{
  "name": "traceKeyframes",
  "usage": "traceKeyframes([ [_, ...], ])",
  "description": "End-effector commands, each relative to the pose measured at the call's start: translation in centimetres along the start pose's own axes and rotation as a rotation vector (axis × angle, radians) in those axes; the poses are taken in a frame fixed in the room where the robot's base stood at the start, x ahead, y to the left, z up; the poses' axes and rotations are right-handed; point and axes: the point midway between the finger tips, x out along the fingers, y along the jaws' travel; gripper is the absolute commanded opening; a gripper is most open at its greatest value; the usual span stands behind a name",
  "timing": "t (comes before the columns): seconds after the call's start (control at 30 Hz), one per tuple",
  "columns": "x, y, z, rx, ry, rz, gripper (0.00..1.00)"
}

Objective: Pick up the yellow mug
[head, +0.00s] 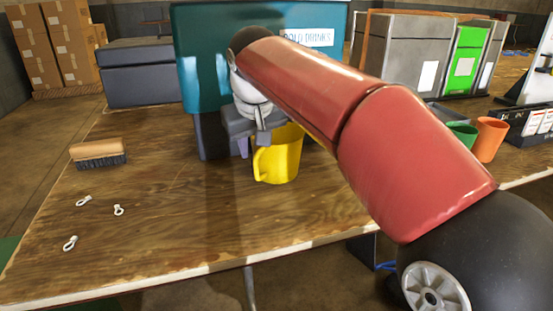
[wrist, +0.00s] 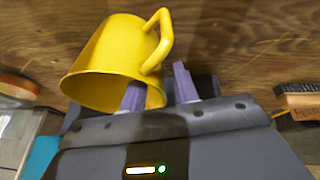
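The yellow mug (head: 280,160) stands upright on the wooden table in the head view, its handle to the left. The mug also fills the upper left of the wrist view (wrist: 105,50), rim toward the camera. My gripper (head: 254,146) is at the mug's rim, with its fingers pointing down. In the wrist view my gripper (wrist: 160,90) has its purple fingers apart. One finger overlaps the mug's opening and the other is outside the wall, near the handle. A gap shows between the fingers and the wall. My arm hides part of the mug's upper right side.
A teal cold drinks box (head: 205,70) stands close behind the mug. A brush (head: 98,152) and several small white eyelets (head: 118,210) lie to the left. A green mug (head: 463,134) and an orange mug (head: 489,139) stand at right.

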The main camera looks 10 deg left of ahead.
Motion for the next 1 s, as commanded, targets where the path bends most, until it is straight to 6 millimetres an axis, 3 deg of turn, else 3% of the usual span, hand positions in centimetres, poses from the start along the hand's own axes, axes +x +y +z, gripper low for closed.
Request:
traceKeyframes([
  [0.33,0.82,0.01,0.00,0.000,0.001,0.000,0.30],
  [0.57,0.79,0.02,0.00,0.000,0.001,0.000,0.00],
  [1.0,0.71,0.03,-0.04,0.000,0.002,0.000,0.00],
])
